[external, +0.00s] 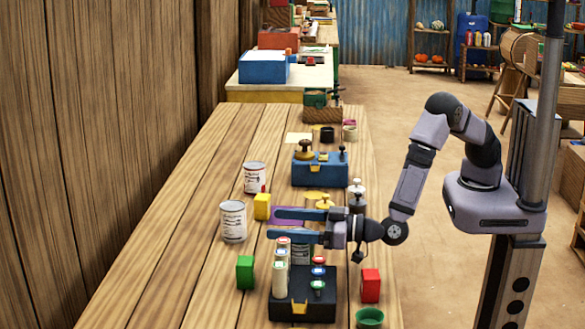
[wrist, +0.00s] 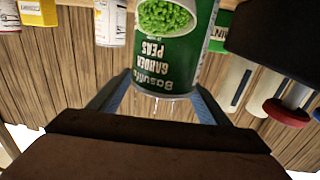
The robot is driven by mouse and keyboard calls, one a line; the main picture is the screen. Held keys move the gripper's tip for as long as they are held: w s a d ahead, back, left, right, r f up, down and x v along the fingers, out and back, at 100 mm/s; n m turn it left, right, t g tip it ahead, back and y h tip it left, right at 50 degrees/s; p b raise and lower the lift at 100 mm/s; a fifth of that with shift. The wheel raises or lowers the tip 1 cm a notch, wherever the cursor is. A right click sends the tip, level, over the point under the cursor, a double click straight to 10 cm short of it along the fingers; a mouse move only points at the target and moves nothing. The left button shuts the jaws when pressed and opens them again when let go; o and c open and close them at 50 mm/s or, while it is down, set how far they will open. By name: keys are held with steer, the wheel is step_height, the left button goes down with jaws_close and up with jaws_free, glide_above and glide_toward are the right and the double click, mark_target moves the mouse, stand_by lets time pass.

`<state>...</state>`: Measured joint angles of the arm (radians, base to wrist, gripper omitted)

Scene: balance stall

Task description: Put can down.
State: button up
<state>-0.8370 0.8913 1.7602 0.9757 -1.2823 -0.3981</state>
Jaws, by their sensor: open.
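A green can labelled garden peas (wrist: 165,55) shows upside down in the wrist view, between the two blue fingers of my gripper. In the external view, only a part of this can (external: 301,254) seems to show, below the near finger and behind the tubes. My gripper (external: 273,225) is open, its fingers level and pointing left over the table. I cannot tell whether the fingers touch the can, and its base is hidden in the external view.
A dark rack (external: 302,309) with pale tubes and knobbed pieces stands in front. A green block (external: 245,272), a red block (external: 370,285), a yellow block (external: 262,206) and two white cans (external: 233,222) (external: 254,177) stand around. A blue box (external: 320,172) is behind. The table's left side is clear.

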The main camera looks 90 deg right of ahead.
steer(key=s+b, duration=0.1)
steer(key=s, duration=1)
steer(key=shift+s+a+b, duration=0.35)
steer(key=shift+a+b, duration=0.05)
steer(key=shift+a, duration=0.05)
steer(key=shift+f, duration=0.1)
steer(key=w+d+r+n+g+y+b, duration=0.15)
steer(key=w+d+g+y+b, duration=0.35)
steer(key=d, duration=0.9)
steer(key=s+d+f+g+p, duration=0.1)
steer(key=s+d+g+p, duration=0.1)
steer(key=s+d, duration=0.2)
steer(key=s+d+n+g+h+p, duration=0.1)
steer(key=s+d+g+p, duration=0.1)
steer(key=s+d+p, duration=0.1)
steer(key=s+d+f+g+h+p, duration=0.1)
steer(key=s+d+g+p, duration=0.1)
steer(key=s+d, duration=0.3)
steer(key=shift+f+n+g+p, duration=0.25)
steer(key=shift+f+g+p, duration=0.05)
steer(key=shift+p, duration=0.2)
steer(key=s+d+r+m+g+p, duration=0.1)
steer(key=s+d+g+p, duration=0.1)
steer(key=s, duration=0.4)
steer(key=s+d+r+m+g+h+p, duration=0.1)
steer(key=s+d+r+g+p, duration=0.1)
steer(key=s+g+p, duration=0.2)
steer(key=s+p, duration=0.1)
steer(key=s, duration=0.2)
steer(key=shift+d, duration=0.35)
